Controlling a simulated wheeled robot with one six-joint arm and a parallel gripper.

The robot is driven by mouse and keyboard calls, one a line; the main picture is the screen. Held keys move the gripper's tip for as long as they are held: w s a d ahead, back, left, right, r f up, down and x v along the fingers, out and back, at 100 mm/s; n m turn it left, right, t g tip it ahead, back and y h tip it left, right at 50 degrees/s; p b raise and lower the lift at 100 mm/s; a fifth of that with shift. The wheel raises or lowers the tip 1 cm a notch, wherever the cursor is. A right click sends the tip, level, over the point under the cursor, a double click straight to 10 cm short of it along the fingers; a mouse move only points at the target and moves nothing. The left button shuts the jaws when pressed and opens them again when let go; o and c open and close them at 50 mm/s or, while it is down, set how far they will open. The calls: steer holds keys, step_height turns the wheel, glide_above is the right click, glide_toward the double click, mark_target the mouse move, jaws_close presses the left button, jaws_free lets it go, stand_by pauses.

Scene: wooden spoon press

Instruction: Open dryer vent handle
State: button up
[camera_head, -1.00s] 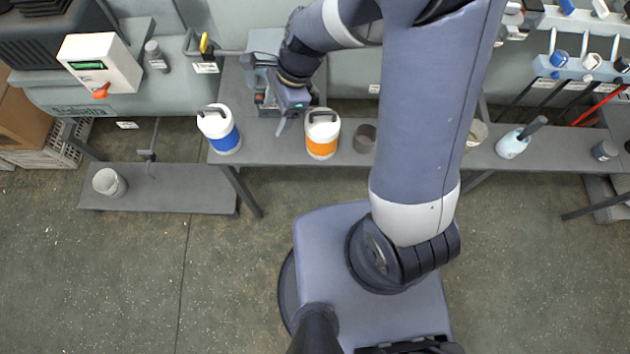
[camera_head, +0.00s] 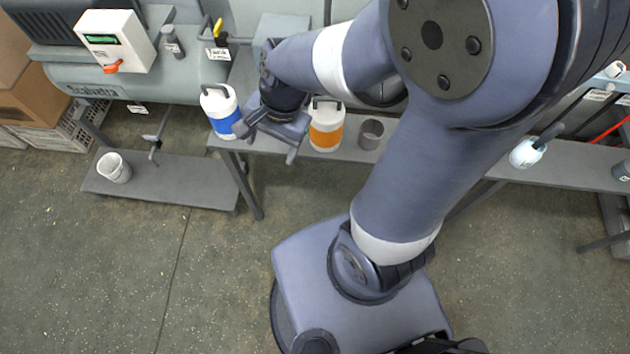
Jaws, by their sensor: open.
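No part is plainly marked as the dryer vent handle. A yellow-and-black lever (camera_head: 218,30) with a white tag sits on the pipework at the upper left, and a small grey lever valve (camera_head: 153,142) hangs under the tank; I cannot tell which is the vent handle. The labels are too small to read. My gripper (camera_head: 268,145) is open, with its fingers apart and nothing seen between them. My arm hides part of the bench.
The blue-banded container (camera_head: 221,112) and orange-banded container (camera_head: 326,125) stand on the grey bench (camera_head: 262,142). A grey cup (camera_head: 371,132) is right of them. A white control box (camera_head: 118,40) with a red-orange knob is at left. A bucket (camera_head: 114,168) stands on a low shelf. The floor in front is clear.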

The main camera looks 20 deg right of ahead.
steer(key=s+d+f+n+t+h+b, duration=0.1)
steer(key=s+d+f+n+h+b, duration=0.1)
steer(key=s+d+f+n+b, duration=0.4)
steer(key=shift+s+d+n+b, duration=0.4)
steer(key=shift+d+n, duration=0.2)
steer(key=shift+d, duration=0.25)
stand_by(0.6)
